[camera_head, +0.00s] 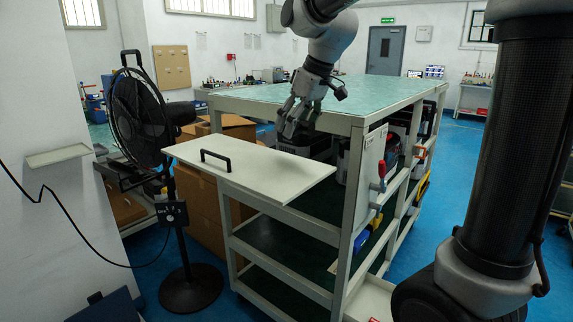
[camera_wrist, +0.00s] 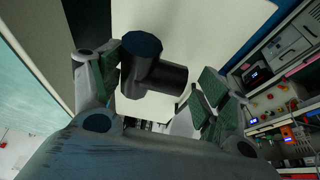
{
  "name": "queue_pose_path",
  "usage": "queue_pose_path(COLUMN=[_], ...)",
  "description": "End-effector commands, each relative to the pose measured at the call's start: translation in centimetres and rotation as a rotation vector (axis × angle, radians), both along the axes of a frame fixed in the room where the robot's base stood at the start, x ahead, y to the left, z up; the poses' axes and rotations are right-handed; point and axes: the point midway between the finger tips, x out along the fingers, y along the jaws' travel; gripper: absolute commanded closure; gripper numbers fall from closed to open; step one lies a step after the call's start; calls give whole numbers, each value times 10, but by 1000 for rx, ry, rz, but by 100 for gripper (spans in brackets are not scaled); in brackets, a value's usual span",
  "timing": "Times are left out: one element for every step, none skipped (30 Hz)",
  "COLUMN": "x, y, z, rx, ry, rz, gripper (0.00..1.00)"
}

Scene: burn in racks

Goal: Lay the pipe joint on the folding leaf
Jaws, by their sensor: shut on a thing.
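The folding leaf (camera_head: 250,172) is a cream board with a black handle, sticking out level from the near end of the workbench. My gripper is above the leaf's far side, close to the bench edge. In the wrist view the pale leaf (camera_wrist: 205,25) lies behind the joint; I see nothing resting on it.
The green-topped workbench (camera_head: 330,92) stands behind the leaf, with tools hung on its right side. A black pedestal fan (camera_head: 140,115) stands close to the leaf's left. Cardboard boxes (camera_head: 200,190) are under and behind the leaf. The leaf's surface is clear apart from its handle.

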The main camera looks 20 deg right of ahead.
Motion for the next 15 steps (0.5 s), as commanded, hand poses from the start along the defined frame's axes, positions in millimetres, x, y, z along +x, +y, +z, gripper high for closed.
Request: queue_pose_path(x=[0,-1,-1,-1,-1,-1,-1,-1,0,0,0,0,0,0,-1], y=[0,0,0,0,0,0,0,0,0,0,0,0,0,0,0], z=[-7,-12,-20,-26,-33,-40,-45,-50,-55,-57,-59,-62,-65,-68,-73], rx=[-1,-1,-1,-1,-1,0,0,0,-1,0,0,0,0,0,0], ry=[3,5,4,5,4,5,3,5,3,2,2,2,2,3,3], rz=[-1,0,-1,0,-1,-1,-1,-1,-1,-1,-1,-1,-1,-1,-1], gripper=[50,50,50,50,50,50,50,50,50,50,50,50,50,50,50])
